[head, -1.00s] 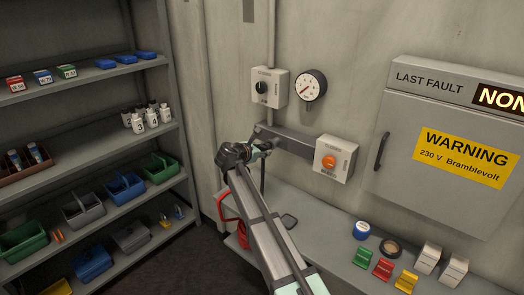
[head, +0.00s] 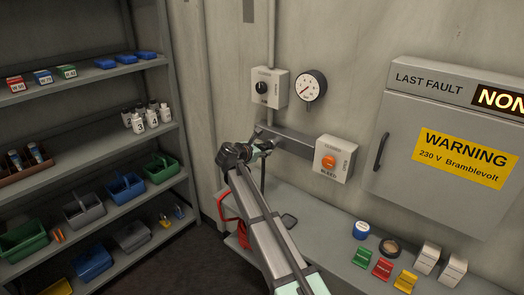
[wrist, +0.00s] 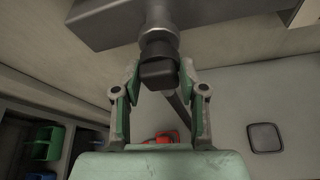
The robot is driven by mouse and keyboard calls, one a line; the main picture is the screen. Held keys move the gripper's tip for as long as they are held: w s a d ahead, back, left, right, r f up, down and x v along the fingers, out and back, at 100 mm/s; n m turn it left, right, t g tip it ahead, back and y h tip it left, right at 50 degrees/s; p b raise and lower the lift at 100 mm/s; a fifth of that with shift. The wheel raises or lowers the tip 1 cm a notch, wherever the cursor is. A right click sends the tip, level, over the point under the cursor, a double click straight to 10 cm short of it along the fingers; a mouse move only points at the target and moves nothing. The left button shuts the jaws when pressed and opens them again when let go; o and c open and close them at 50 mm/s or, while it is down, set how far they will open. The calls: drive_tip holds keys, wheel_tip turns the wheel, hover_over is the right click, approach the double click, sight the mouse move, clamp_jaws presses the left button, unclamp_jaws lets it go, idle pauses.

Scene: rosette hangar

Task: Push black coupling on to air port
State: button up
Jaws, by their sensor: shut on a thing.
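The black coupling (wrist: 158,72) is in the wrist view, between the two fingers of my gripper (wrist: 158,80). The gripper is shut on it. The coupling's top end meets the round grey air port (wrist: 160,40) under a grey bar; I cannot tell whether it is fully seated. In the head view my gripper (head: 262,147) is at the wall, near the left end of the grey bar (head: 290,143).
A box with an orange button (head: 330,160) is right of the bar. A box with a black knob (head: 262,88) and a gauge (head: 309,86) are above. A bench (head: 310,235) holds small items below. A red object (wrist: 165,137) shows behind the gripper.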

drive_tip(key=shift+w+d, duration=0.25)
drive_tip(key=shift+w, duration=0.1)
drive_tip(key=o, duration=1.1)
drive_tip(key=shift+o, duration=0.2)
drive_tip(key=v, duration=1.2)
